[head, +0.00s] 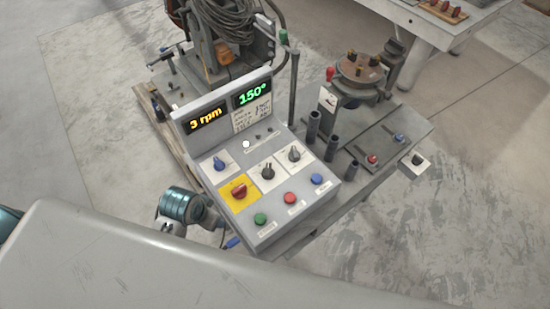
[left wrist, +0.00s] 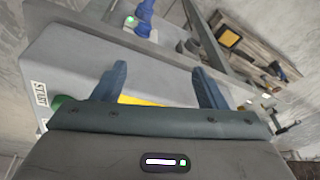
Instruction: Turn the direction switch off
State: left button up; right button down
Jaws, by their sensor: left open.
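The grey control panel (head: 225,207) carries several rotary switches: a blue one (head: 219,163), a black one (head: 267,170), a dark grey one (head: 294,153) and a red one on a yellow plate (head: 239,190). Their labels are too small to read, so I cannot tell which is the direction switch. My left arm comes in low at the panel's left side, its gripper partly hidden there. In the left wrist view my left gripper (left wrist: 160,86) is open and empty, with the yellow plate (left wrist: 142,100) showing between its fingers. My right gripper is not in view.
Green (head: 260,218), red (head: 290,198) and blue (head: 317,179) buttons line the panel's front. An upright display (head: 222,110) reads 3 rpm and 150°. A positioner table (head: 359,70) with dark posts stands to the right. Floor is clear at lower right.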

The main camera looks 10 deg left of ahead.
aim_at(268, 169)
pick_arm(q)
jog(key=w+d+r+m, duration=0.1)
jog(key=w, duration=0.1)
jog(key=w+d+r+m+h, duration=0.1)
jog(key=w+m, duration=0.1)
jog(key=w, duration=0.1)
jog(key=w+d+r+m, duration=0.1)
jog(key=w, duration=0.1)
jog(key=shift+w+d+r+g+h, duration=0.15)
jog(key=shift+r+g+h, duration=0.15)
jog(key=shift+g+h, duration=0.1)
jog(key=w+d+r+m+g+h, duration=0.2)
jog(key=w+d+r+m+h, duration=0.15)
jog(key=w+r+m, duration=0.55)
jog(key=shift+y, duration=0.35)
jog(key=x, duration=0.3)
jog(key=w+p+x, duration=0.1)
jog(key=x, duration=0.6)
jog(key=shift+w+d+f, duration=0.1)
jog(key=shift+w+d, duration=0.1)
jog(key=shift+d, duration=0.15)
jog(key=shift+d+f, duration=0.15)
jog(key=shift+f, duration=0.4)
jog(key=shift+w, duration=0.1)
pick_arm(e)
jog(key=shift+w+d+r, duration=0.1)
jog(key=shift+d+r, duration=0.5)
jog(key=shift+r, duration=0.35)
